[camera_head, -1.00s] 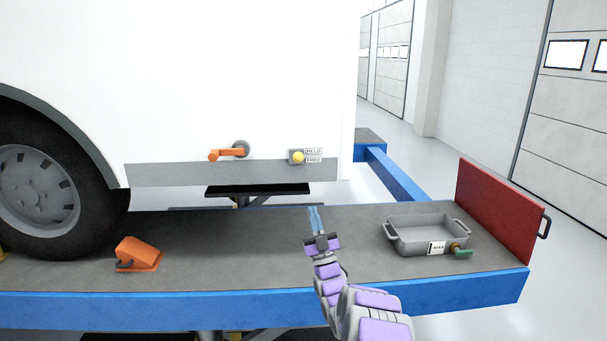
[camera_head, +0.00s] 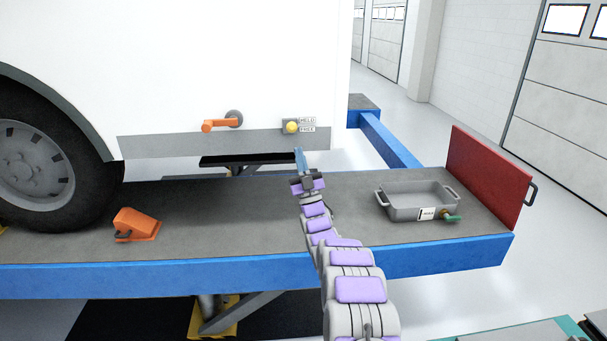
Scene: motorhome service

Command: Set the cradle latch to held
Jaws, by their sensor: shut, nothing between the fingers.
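The cradle latch (camera_head: 291,127) is a small grey plate with a yellow knob on the lower side of the white motorhome. Labels reading HELD, above, and FREE, below, sit at its right. The knob appears level with the lower label, but its exact setting is hard to tell at this size. My gripper (camera_head: 299,153) is shut and empty, its thin blue fingers pointing up just below the latch in the picture. A gap shows between fingertips and knob.
An orange handle (camera_head: 221,122) sticks out left of the latch. An orange wheel chock (camera_head: 137,224) and a grey tray with a green tap (camera_head: 451,218) rest on the lift platform (camera_head: 230,210). A red end plate (camera_head: 487,180) stands at right.

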